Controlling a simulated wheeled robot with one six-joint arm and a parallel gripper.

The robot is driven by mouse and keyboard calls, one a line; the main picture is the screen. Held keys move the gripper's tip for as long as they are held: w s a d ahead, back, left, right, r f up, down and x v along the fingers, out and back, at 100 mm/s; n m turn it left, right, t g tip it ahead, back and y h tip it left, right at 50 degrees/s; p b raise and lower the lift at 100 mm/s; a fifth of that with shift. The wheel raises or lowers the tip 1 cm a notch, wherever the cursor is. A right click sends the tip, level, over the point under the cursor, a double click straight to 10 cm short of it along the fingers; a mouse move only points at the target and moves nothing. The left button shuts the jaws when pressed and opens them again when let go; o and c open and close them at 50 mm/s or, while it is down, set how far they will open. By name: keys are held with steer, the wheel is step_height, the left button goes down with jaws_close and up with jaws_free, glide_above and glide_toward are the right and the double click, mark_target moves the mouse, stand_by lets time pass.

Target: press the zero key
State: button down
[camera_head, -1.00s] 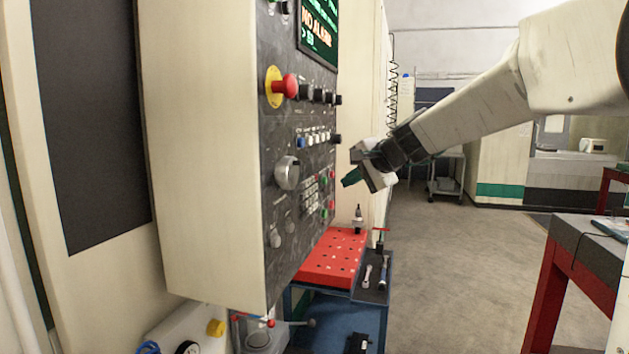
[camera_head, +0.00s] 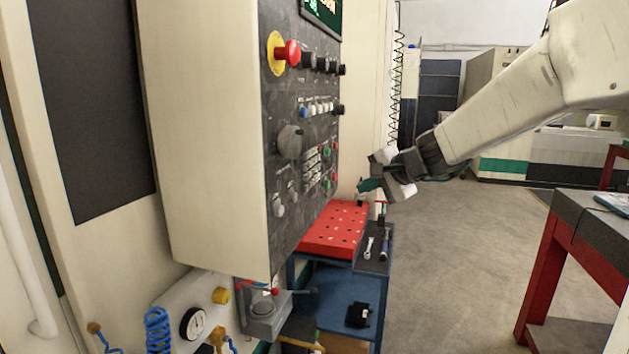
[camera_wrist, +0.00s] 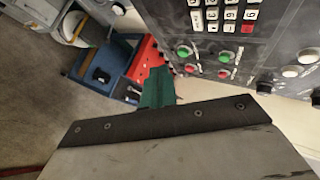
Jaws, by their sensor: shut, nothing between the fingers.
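The keypad (camera_wrist: 222,14) shows at the top of the wrist view, with white digit keys and a red key at its lower right. Its upper part is cut off, and I cannot make out which key is zero. In the head view the keypad (camera_head: 312,163) is a small block of pale keys low on the dark control panel (camera_head: 300,110). My gripper (camera_head: 368,186) is to the right of the panel, apart from it, with its green fingers shut and empty. The green fingers also show in the wrist view (camera_wrist: 157,88), below and left of the keypad.
Green and red buttons (camera_wrist: 224,74) sit beside the keypad, and knobs (camera_head: 291,141) stick out of the panel. Below is a blue cart (camera_head: 345,292) with a red perforated plate (camera_head: 333,232) and tools. A red-legged table (camera_head: 590,245) stands at right; open floor lies between.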

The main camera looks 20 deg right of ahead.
stand_by(0.4)
steer(key=w+a, duration=0.5)
steer(key=a, duration=0.2)
steer(key=shift+a, duration=0.15)
stand_by(2.1)
steer(key=shift+w+a, duration=0.2)
steer(key=shift+a, duration=0.15)
steer(key=shift+w+a+r, duration=0.1)
steer(key=shift+w+a, duration=0.15)
steer(key=shift+a, duration=0.05)
stand_by(0.6)
stand_by(0.3)
steer(key=shift+s+d, duration=0.5)
steer(key=shift+d, duration=0.15)
steer(key=shift+s+d, duration=0.7)
steer(key=shift+d, duration=0.35)
steer(key=shift+s+d, duration=0.7)
steer(key=shift+d, duration=0.35)
